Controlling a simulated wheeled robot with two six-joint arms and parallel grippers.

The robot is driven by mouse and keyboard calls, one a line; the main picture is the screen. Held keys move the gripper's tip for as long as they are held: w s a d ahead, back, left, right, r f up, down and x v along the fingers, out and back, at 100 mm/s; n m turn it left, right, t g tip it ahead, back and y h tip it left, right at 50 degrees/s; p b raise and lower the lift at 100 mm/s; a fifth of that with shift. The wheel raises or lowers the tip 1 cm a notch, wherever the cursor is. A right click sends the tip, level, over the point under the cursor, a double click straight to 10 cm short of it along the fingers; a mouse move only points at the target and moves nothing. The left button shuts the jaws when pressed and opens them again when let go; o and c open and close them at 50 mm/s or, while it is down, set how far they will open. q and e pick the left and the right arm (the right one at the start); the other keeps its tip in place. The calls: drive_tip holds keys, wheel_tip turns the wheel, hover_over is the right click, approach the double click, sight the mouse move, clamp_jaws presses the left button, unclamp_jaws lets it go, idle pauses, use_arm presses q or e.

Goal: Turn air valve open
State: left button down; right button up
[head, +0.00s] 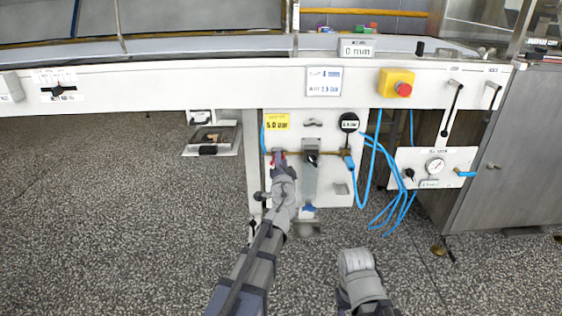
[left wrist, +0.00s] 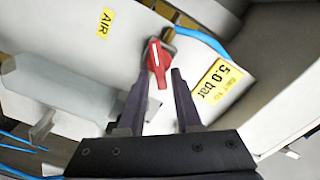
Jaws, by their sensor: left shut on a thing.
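The air valve has a red lever handle (left wrist: 157,62) on a brass fitting. In the left wrist view it runs nearly in line with my fingers, tilted slightly. My left gripper (left wrist: 160,78) is shut on the red handle, with one dark finger on each side of it. In the head view, my left gripper (head: 279,164) is at the left of the white valve panel (head: 340,191), and a bit of red handle (head: 278,155) shows at its tips. The brass pipe behind is partly hidden. Of my right arm only a grey link shows; its gripper is not seen.
A yellow 5.0 bar label (head: 276,122) is above the valve. A grey filter body (head: 310,183), a round black gauge (head: 349,122) and blue hoses (head: 386,189) are to the right. A yellow box with a red button (head: 397,83) is on the beam above.

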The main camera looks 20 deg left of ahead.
use_arm(q)
drive_tip(key=shift+f+m, duration=0.15)
drive_tip(key=shift+m, duration=0.9)
drive_tip(key=shift+f+m, duration=0.15)
drive_tip(key=shift+m, duration=0.9)
drive_tip(key=shift+a+f+m+b, duration=0.15)
drive_tip(key=shift+m+b, duration=0.2)
drive_tip(key=shift+m, duration=0.85)
idle(1.4)
drive_tip(key=c, duration=0.9)
unclamp_jaws()
drive_tip(key=v, duration=0.7)
drive_tip(key=shift+s, duration=0.4)
